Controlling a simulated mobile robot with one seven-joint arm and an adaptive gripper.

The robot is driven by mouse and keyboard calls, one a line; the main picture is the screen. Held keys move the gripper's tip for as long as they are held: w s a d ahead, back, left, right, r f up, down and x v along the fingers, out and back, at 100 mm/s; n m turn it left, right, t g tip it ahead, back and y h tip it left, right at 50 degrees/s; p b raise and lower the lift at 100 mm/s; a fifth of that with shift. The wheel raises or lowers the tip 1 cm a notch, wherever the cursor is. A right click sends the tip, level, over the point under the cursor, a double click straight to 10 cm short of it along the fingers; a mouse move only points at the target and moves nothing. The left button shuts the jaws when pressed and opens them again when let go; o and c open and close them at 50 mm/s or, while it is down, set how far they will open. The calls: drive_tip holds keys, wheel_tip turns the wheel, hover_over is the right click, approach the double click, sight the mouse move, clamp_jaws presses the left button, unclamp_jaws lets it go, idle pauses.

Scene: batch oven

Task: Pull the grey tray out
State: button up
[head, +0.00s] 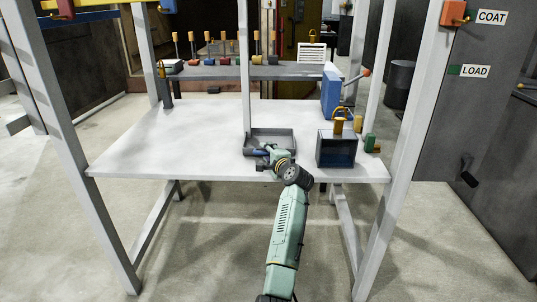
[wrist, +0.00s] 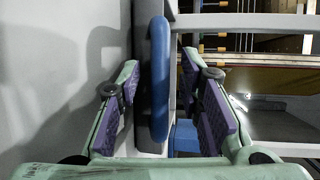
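The grey tray (head: 288,134) is a shallow rectangular pan on the white table (head: 185,140), near its front edge and right of the middle. Its blue bar handle (head: 256,152) is on the side facing me. My gripper (head: 268,152) is at that front side. In the wrist view the blue handle (wrist: 158,80) stands between the two purple-padded fingers of my gripper (wrist: 168,108). The gripper is open, with a visible gap on both sides of the handle. The arm hides part of the tray's front in the head view.
A dark blue box (head: 336,151) with a yellow handle stands close right of the tray. A white post (head: 244,70) rises by the tray's left corner. White frame legs (head: 400,150) flank the table. The table's left half is clear.

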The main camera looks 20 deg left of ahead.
drive_tip(key=v, duration=1.2)
